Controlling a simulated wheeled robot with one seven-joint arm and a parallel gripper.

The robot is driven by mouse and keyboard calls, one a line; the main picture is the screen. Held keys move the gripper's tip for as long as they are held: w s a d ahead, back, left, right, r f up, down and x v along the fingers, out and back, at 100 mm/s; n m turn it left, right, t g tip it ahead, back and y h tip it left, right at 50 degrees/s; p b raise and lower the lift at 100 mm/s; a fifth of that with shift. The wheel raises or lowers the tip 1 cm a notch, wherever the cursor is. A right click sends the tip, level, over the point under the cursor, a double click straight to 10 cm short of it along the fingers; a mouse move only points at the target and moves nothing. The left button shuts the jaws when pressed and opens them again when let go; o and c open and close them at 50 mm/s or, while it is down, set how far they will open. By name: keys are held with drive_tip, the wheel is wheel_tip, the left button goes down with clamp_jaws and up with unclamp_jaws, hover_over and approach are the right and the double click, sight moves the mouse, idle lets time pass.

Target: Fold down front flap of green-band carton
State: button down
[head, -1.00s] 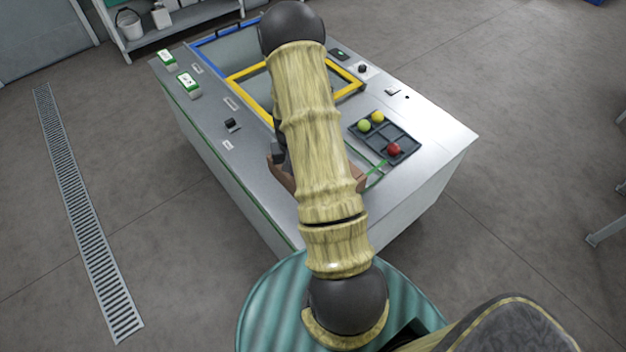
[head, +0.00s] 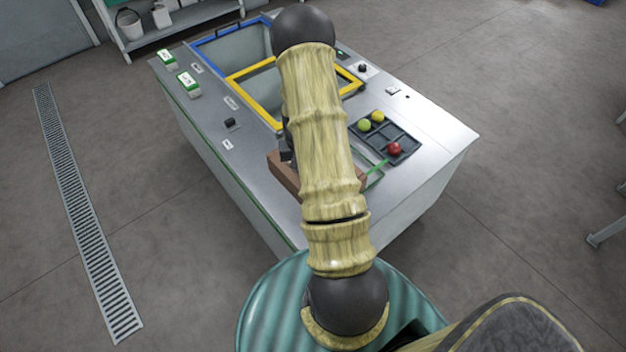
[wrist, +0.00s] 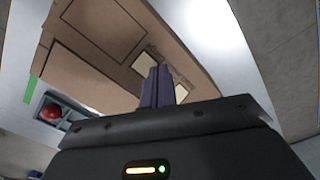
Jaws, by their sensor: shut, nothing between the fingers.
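The brown carton (head: 286,176) stands on the bench top, mostly hidden behind my arm in the head view. A green strip (head: 377,166) shows at its right side. In the wrist view the carton's brown panels (wrist: 90,60) fill the upper left, and a green strip (wrist: 35,90) shows at the left edge. My gripper (wrist: 158,72) is shut and empty, its purple fingers together in front of the carton near two small pale openings. Whether the fingertips touch the cardboard, and how the front flap stands, I cannot tell.
A dark divided tray (head: 408,146) right of the carton holds two yellow-green tomatoes (head: 370,121) and a red one (head: 394,149). Behind are a yellow-framed opening (head: 250,108) and a blue-framed one (head: 222,35). The bench's front left is clear.

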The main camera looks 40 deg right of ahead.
drive_tip(key=shift+d+f+b, duration=0.3)
drive_tip(key=shift+d+f, duration=0.15)
drive_tip(key=shift+f, duration=0.2)
drive_tip(key=shift+d+f+b, duration=0.35)
drive_tip(key=shift+f+b, duration=0.05)
drive_tip(key=shift+f, duration=0.1)
drive_tip(key=shift+r, duration=0.1)
drive_tip(key=shift+r+p, duration=2.95)
drive_tip(key=shift+r, duration=1)
